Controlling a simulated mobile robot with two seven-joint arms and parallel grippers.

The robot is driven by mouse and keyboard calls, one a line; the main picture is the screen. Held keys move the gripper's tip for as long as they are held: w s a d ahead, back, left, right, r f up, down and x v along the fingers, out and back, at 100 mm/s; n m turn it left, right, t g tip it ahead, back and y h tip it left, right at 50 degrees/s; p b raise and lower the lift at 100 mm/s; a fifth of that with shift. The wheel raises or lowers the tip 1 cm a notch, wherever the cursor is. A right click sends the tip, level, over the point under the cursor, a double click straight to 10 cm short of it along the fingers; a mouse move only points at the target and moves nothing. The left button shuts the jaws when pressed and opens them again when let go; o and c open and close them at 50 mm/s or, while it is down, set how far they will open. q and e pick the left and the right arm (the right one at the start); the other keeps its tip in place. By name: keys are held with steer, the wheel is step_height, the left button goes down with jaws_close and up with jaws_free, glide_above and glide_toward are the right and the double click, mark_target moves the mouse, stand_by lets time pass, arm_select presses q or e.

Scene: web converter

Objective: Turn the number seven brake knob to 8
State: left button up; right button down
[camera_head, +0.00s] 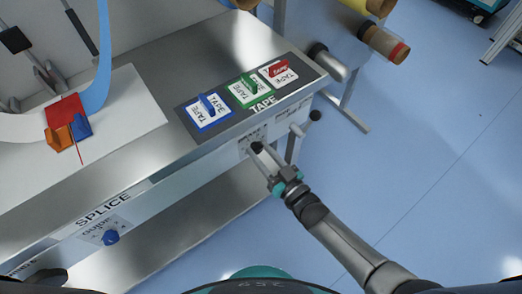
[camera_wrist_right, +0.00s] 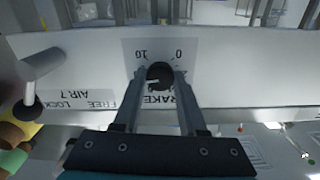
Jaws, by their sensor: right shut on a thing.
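The brake knob (camera_wrist_right: 160,75) is a small dark round knob on a white label plate on the machine's front face. In the right wrist view the label reads upside down, with BRAKE beside the knob and a scale marked 10 and 0. My right gripper (camera_wrist_right: 158,84) is shut on the knob, with one finger on each side. In the head view my right gripper (camera_head: 264,158) reaches the front panel below the tape cards, and its fingers hide part of the label. The knob's pointer is too small to read. My left gripper does not show.
A lever with a black ball (camera_wrist_right: 25,115) stands beside the knob, near a label reading AIR 7, LOCK and FREE. Several tape cards (camera_head: 250,90) lie on the steel table. A blue knob (camera_head: 110,237) sits further left. Blue floor lies open at right.

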steer(key=shift+c, duration=2.3)
jaws_free()
steer(key=p+v, duration=0.1)
steer(key=v, duration=1.4)
steer(key=shift+p, duration=0.4)
steer(key=shift+s+d+f, duration=0.1)
